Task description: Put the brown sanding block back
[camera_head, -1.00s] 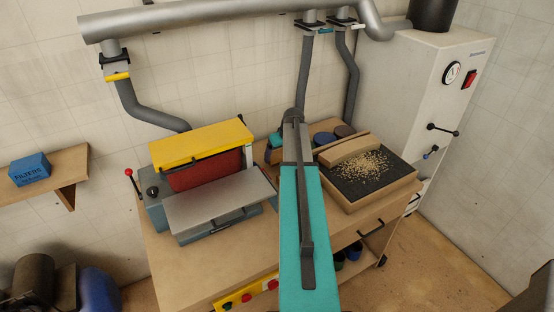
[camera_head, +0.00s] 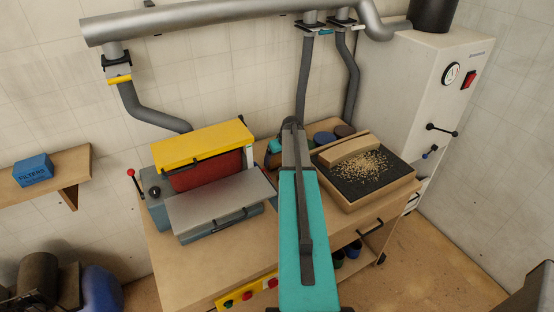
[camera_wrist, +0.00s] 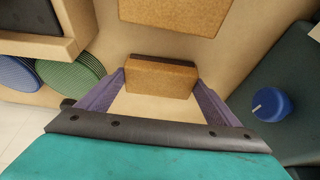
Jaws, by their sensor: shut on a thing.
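In the wrist view, my gripper (camera_wrist: 160,82) is shut on a cork-brown block, the brown sanding block (camera_wrist: 160,76). The block sits between the two purple fingers, with its long side across them. The bench top shows around it; I cannot tell whether the block touches it. A flat cork-brown patch (camera_wrist: 178,12) lies beyond the block at the top of the view, apart from it. In the head view, my own arm hides the gripper and the block.
A wooden-framed dark tray (camera_head: 387,188) with sawdust and a pale wooden piece (camera_head: 349,149) stands right of my arm. A sander with a yellow cover (camera_head: 203,144) stands left. Green (camera_wrist: 72,78) and blue discs (camera_wrist: 18,77) and a blue knob (camera_wrist: 271,104) flank my gripper.

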